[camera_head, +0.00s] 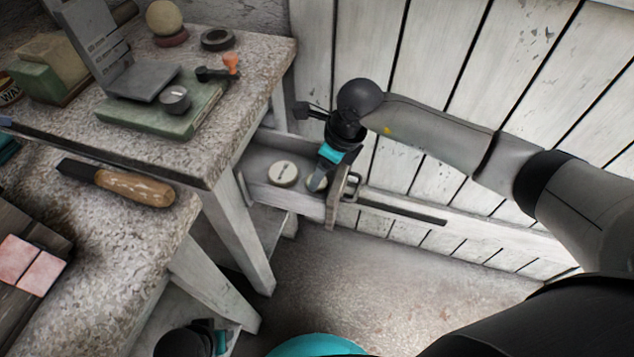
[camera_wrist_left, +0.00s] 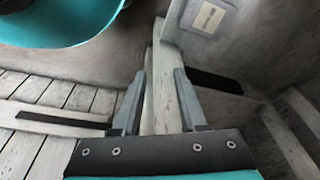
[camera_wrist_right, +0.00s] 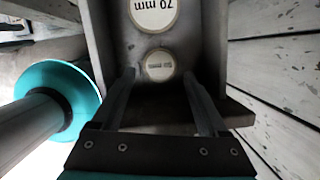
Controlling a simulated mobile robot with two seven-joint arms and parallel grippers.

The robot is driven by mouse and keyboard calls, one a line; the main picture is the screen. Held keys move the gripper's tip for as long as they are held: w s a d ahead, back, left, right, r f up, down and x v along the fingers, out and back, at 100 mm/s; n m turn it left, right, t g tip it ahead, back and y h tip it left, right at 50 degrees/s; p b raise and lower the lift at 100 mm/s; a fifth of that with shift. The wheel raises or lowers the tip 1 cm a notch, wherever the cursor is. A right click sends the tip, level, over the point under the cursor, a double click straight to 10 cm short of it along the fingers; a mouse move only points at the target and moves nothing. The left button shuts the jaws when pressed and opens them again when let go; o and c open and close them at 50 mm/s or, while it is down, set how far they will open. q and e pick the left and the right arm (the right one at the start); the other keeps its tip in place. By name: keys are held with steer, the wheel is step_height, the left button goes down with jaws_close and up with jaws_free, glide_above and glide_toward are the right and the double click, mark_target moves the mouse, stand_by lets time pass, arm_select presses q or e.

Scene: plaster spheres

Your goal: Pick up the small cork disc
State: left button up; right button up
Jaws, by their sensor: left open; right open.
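The small cork disc (camera_wrist_right: 159,65), pale-topped with a tan rim and a small printed label, lies flat in the open drawer. In the head view (camera_head: 313,182) it is partly hidden by my right gripper. My right gripper (camera_wrist_right: 158,78) is open above the drawer, pointing down. In its wrist view the small disc appears just beyond and between the fingertips, with nothing held. A larger disc (camera_wrist_right: 153,12) marked "70 mm" lies beside it, farther into the drawer; the head view shows it too (camera_head: 284,173). My left gripper (camera_wrist_left: 157,75) is open and empty, low near the table legs.
The drawer's front board (camera_head: 336,203) with its handle stands close to my right gripper. A plank wall (camera_head: 450,60) is behind.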

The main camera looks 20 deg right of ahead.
steer(key=shift+b+x, duration=0.35)
steer(key=shift+x, duration=0.85)
arm_select(q)
steer(key=shift+w+d+r, duration=0.1)
steer(key=shift+w+r, duration=0.25)
steer(key=shift+r, duration=0.35)
steer(key=shift+w+r, duration=0.35)
steer(key=shift+r, duration=0.3)
arm_select(e)
steer(key=shift+f, duration=0.45)
steer(key=shift+c, duration=0.4)
steer(key=shift+w, duration=0.1)
steer(key=c, duration=1)
steer(key=shift+r, duration=0.15)
